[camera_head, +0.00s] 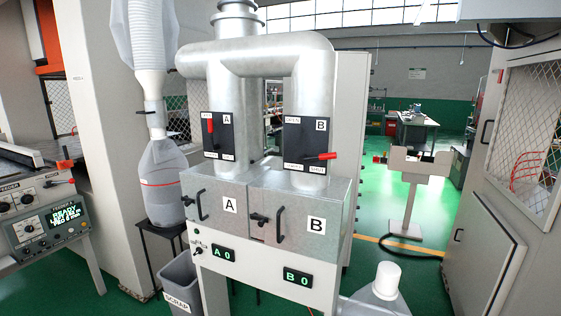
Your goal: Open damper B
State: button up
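Damper B's dark plate (307,143) is on the right vertical metal duct, with a white "B" label at its upper right. Its red lever (320,156) lies nearly horizontal and points right, low on the plate. The label at the plate's top left appears to read "OPEN"; the small lower labels are hard to read. Damper A's plate (224,137) is on the left duct. My gripper is not in view.
Below the ducts are metal boxes with black handles, marked A (230,206) and B (316,225). Green displays read "A 0" (223,254) and "B 0" (297,276). A scrap bin (178,285) stands lower left. Green floor (385,215) is open to the right.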

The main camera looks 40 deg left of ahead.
aim_at(303, 157)
jog(key=u, duration=1.5)
jog(key=k, duration=0.65)
jog(key=u, duration=0.35)
jog(key=i, duration=1.3)
jog(key=u, duration=0.2)
